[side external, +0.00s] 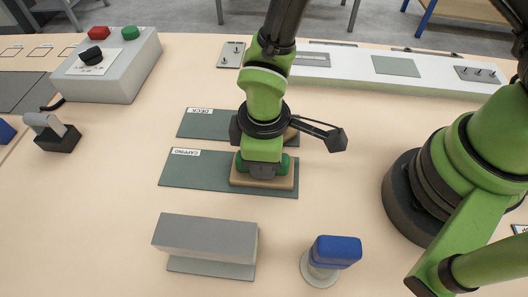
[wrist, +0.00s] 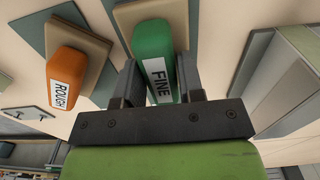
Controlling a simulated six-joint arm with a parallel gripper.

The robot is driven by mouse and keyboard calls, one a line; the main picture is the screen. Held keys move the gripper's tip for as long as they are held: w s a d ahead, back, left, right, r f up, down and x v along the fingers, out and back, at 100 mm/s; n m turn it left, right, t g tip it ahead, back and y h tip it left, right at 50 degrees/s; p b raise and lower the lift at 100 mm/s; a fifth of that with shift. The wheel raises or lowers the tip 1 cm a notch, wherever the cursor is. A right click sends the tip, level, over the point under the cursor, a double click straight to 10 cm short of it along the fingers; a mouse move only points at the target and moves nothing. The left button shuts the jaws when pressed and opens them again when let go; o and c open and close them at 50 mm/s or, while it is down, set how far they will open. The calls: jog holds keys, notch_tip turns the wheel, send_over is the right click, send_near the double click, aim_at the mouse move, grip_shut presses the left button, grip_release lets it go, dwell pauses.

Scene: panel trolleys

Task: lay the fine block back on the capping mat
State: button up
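The fine block is a green handle (wrist: 154,44) labelled FINE on a tan base plate (side external: 246,181). My gripper (side external: 263,172) points down over it, with one finger on each side of the handle; in the wrist view the fingers (wrist: 156,68) appear closed against it. The plate is at the right end of the grey-green capping mat (side external: 195,172), labelled CAPPING. I cannot tell whether it rests on the mat or hangs just above. The orange rough block (wrist: 66,72) shows left of it in the wrist view, on its own tan plate.
The deck mat (side external: 208,123) lies just behind. A grey button box (side external: 110,70) stands back left, a black holder (side external: 57,138) left. A grey block (side external: 205,238) and a blue-topped item (side external: 335,251) stand in front. A long white panel (side external: 345,63) runs along the back.

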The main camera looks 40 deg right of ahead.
jog(key=o, duration=0.3)
notch_tip(320, 180, up, 12)
jog(key=shift+r, duration=0.2)
dwell(0.3)
jog(key=s+d+r+m+t+y, duration=0.1)
jog(key=d+r+m+t+y, duration=0.15)
jog(key=d+r+m, duration=0.55)
jog(key=shift+s+d+r+m+t+h, duration=0.1)
jog(key=shift+s+d+r+m+t, duration=0.75)
jog(key=shift+s+d+r, duration=0.5)
jog(key=shift+s+d+r+m+t+h, duration=0.1)
jog(key=shift+s+d+r+m+t, duration=0.7)
jog(key=shift+s+d+r, duration=0.55)
jog(key=shift+s+d+r+m+t+h, duration=0.1)
jog(key=shift+s+d+r+m+t, duration=0.75)
jog(key=shift+s+d+r, duration=0.5)
jog(key=shift+w+f, duration=0.1)
jog(key=shift+f, duration=0.05)
